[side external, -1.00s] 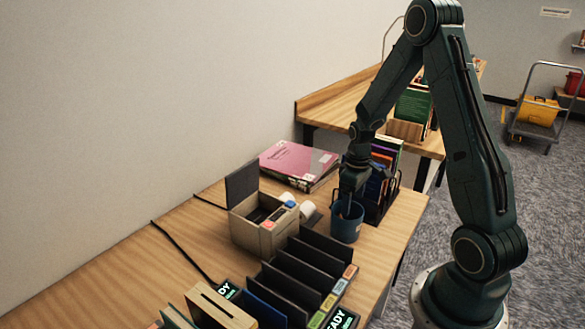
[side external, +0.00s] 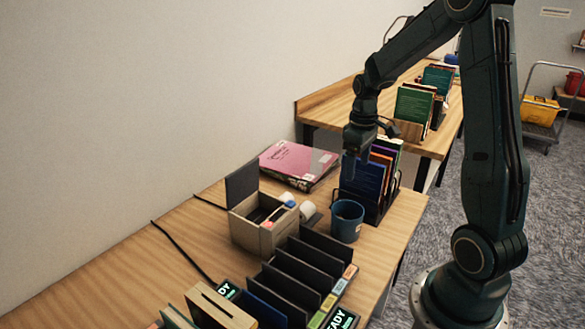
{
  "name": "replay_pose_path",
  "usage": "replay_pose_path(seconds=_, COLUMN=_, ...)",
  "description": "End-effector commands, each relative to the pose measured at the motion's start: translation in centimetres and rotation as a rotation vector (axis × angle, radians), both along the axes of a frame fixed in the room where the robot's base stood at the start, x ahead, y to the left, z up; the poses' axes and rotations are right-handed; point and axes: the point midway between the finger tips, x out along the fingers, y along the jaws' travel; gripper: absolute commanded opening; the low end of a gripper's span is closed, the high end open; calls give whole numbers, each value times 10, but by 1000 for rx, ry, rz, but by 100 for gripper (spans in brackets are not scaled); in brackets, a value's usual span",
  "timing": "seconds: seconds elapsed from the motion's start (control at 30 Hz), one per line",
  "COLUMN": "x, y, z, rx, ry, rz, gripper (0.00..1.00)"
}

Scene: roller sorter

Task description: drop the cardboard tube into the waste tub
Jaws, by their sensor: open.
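The blue waste tub (side external: 346,222) stands upright on the wooden table, with its handle up at the left. Its inside looks dark, and I cannot make out what lies in it. I cannot pick out the cardboard tube in this view.
A rack of books (side external: 372,185) stands just behind the tub. A lidded wooden box (side external: 252,232) and a white roll (side external: 308,211) are to its left. Dark divider slots (side external: 300,275) stand in front. A pink book (side external: 298,160) lies behind. Bare tabletop (side external: 130,265) is at the left.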

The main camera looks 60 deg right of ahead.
Motion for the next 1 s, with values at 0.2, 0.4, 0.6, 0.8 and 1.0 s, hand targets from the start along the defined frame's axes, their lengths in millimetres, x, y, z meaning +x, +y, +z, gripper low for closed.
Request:
replay_pose_path(seconds=0.2, x=0, y=0, z=21, rx=-1, ry=-1, rz=0, gripper=75)
replay_pose_path(seconds=0.4, x=0, y=0, z=25, rx=0, ry=0, rz=0, gripper=75)
replay_pose_path(seconds=0.6, x=0, y=0, z=25, rx=0, ry=0, rz=0, gripper=75)
replay_pose_path(seconds=0.8, x=0, y=1, z=25, rx=-1, ry=-1, rz=0, gripper=75)
replay_pose_path(seconds=1.0, x=0, y=12, z=36, rx=-12, ry=-19, rz=3, gripper=75)
